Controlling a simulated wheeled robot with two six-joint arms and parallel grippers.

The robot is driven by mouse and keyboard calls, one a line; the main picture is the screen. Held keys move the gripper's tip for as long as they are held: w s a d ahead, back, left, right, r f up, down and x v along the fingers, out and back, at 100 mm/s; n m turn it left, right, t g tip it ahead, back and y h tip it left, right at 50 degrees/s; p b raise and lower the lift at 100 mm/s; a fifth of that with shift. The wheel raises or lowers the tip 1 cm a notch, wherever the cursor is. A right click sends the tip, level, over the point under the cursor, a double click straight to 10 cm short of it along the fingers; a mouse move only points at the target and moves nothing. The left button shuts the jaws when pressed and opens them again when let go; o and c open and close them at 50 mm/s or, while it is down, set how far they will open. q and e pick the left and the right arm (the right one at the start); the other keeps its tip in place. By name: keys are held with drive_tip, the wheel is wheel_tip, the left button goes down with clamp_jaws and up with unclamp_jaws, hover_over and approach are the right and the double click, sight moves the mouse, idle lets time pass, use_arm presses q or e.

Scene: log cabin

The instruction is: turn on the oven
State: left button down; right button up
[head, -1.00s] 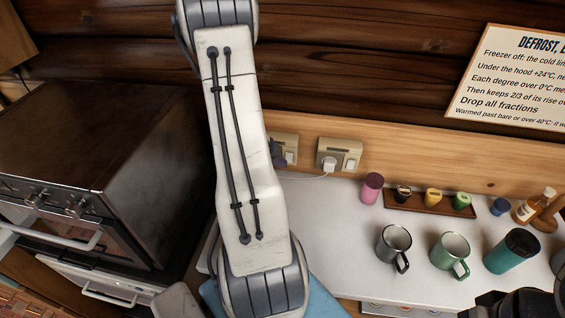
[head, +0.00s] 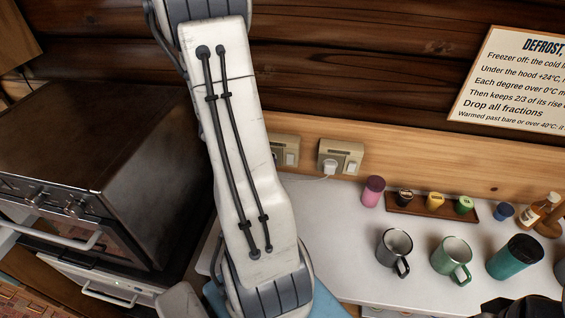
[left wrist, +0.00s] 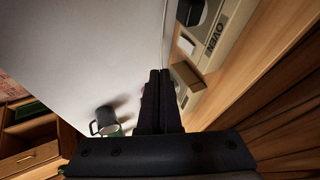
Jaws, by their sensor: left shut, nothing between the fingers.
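The oven (head: 105,170), a dark metal box with knobs (head: 55,203) and a bar handle on its front, stands at the left in the head view. A beige wall socket plate marked OVEN (left wrist: 212,45) shows in the left wrist view, with a black plug (left wrist: 190,11) and a switch rocker (left wrist: 190,76). It appears to be the left socket plate (head: 291,152) in the head view, partly covered by my left arm. My left gripper (left wrist: 160,75) is shut and empty, its tips beside the plate; contact cannot be told. My arm hides it in the head view.
A second socket plate (head: 340,158) with a white plug is to the right. Mugs (head: 452,260), a teal tumbler (head: 515,257) and a tray of small jars (head: 432,206) stand on the white counter (head: 335,240). A dark shape at the lower right edge may be my right gripper.

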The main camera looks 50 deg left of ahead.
sight(290, 159)
use_arm(q)
drive_tip(key=w+a+f, duration=0.1)
drive_tip(key=w+f, duration=0.1)
drive_tip(key=f, duration=0.1)
drive_tip(key=w+a+f, duration=0.1)
drive_tip(key=w+f, duration=0.2)
drive_tip(key=w+a+f, duration=0.1)
drive_tip(key=w+f, duration=0.2)
drive_tip(key=shift+w+a, duration=0.1)
drive_tip(key=shift+w, duration=0.05)
use_arm(e)
drive_tip(key=shift+a+f, duration=0.25)
drive_tip(key=shift+a, duration=0.05)
idle(0.3)
